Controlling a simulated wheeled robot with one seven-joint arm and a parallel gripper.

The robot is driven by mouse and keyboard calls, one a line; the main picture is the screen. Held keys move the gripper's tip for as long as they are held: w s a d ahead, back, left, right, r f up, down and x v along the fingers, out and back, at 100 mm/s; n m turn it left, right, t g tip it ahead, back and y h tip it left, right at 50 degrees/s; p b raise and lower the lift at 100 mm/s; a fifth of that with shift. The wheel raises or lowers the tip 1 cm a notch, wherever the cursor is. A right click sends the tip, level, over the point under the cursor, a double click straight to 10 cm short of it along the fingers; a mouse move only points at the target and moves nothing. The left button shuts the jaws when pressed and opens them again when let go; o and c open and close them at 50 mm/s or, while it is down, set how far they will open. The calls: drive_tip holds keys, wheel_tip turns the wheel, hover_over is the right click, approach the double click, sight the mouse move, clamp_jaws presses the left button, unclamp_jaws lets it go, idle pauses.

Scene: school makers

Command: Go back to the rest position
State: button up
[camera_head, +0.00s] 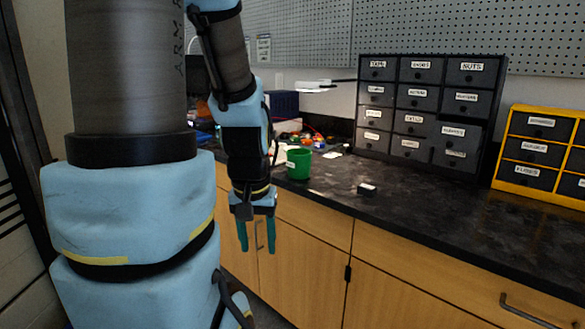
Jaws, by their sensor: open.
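My gripper (257,236) hangs pointing down in front of the wooden cabinet doors, just off the counter's front edge. Its two teal fingers are apart, with nothing between them. My arm fills the left of the view and hides part of the counter behind it.
A dark counter (400,192) holds a green cup (299,164), a small black block (367,189), loose colourful parts, a black labelled drawer unit (391,70) and a yellow-framed one (515,187). Wooden cabinets (308,245) with handles stand below. The counter's front middle is mostly clear.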

wheel_tip(320, 180, up, 12)
drive_tip(key=p, duration=1)
drive_tip(key=shift+d+r+p, duration=0.15)
drive_tip(key=shift+p, duration=0.2)
